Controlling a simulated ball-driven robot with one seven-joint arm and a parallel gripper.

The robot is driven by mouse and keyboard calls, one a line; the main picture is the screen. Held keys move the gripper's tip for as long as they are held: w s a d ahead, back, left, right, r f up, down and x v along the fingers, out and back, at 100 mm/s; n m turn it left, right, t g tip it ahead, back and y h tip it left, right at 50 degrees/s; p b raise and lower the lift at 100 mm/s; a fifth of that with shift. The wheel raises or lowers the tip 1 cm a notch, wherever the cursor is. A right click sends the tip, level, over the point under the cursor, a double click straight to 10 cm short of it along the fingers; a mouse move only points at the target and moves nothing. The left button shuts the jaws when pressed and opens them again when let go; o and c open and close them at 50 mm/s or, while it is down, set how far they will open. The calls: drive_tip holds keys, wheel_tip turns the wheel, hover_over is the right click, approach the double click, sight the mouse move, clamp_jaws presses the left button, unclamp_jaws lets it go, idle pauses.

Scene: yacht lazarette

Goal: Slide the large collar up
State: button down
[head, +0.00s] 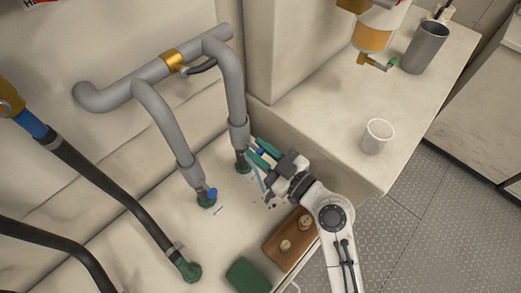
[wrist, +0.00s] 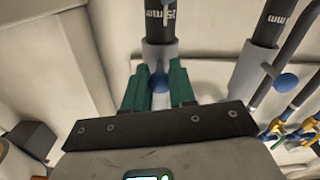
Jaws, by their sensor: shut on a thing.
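Two grey collars sit low on the legs of a bent grey pipe in the head view: the right one (head: 239,131) and the left one (head: 190,172). Which is larger I cannot tell for certain. My gripper (head: 257,150) is at the right one, its green fingers reaching in from the right. In the wrist view the same collar (wrist: 160,55) is straight ahead around a dark hose, and my fingers (wrist: 159,80) are shut on its blue knob (wrist: 158,84). The left collar's blue knob (head: 212,192) is free. Part of the right collar's base is hidden by my fingers.
A black hose (head: 105,190) stands to the left. A brown wooden board (head: 289,242) and a green block (head: 247,274) lie near the front. A white cup (head: 377,136) and grey tumbler (head: 425,47) stand on the right counter. The counter wall rises close beside my gripper.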

wheel_tip(320, 180, up, 7)
drive_tip(key=shift+r+p, duration=0.15)
drive_tip(key=shift+p, duration=1)
drive_tip(key=c, duration=0.9)
unclamp_jaws()
drive_tip(key=shift+d, duration=0.15)
drive_tip(key=b+v, duration=0.3)
drive_tip(key=v, duration=0.7)
drive_tip(key=shift+s+d, duration=0.2)
drive_tip(key=shift+s, duration=0.1)
